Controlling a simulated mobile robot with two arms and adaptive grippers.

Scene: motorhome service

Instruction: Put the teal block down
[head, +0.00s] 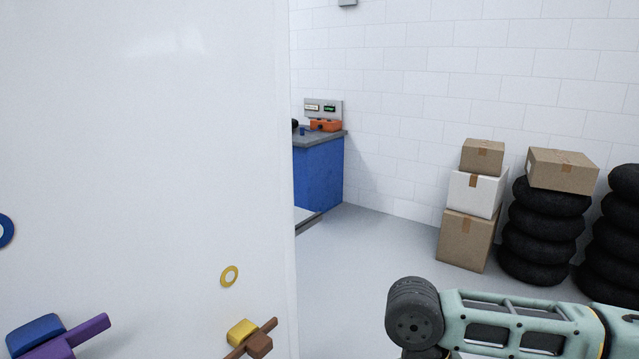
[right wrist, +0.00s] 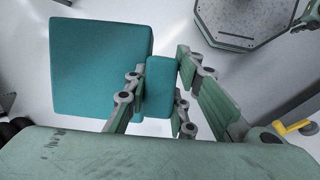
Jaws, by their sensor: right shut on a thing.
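The teal block (right wrist: 98,66) shows in the right wrist view as a wide, flat square with a smaller teal part (right wrist: 159,86) beside it. My right gripper (right wrist: 162,84) is shut on this smaller part, one finger on each side of it. The wide part lies to the left of the fingers. Pale grey floor shows around the block. I cannot tell how high the block is above the floor. The head view shows my right arm but not the block or the gripper. My left gripper is not in view.
A white panel (head: 150,130) fills the left of the head view, with coloured pieces (head: 242,333) and rings (head: 229,276) low in front of it. Stacked boxes (head: 466,240) and tyres (head: 540,235) stand at right. A blue cabinet (head: 318,175) stands behind. The middle floor (head: 370,265) is clear.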

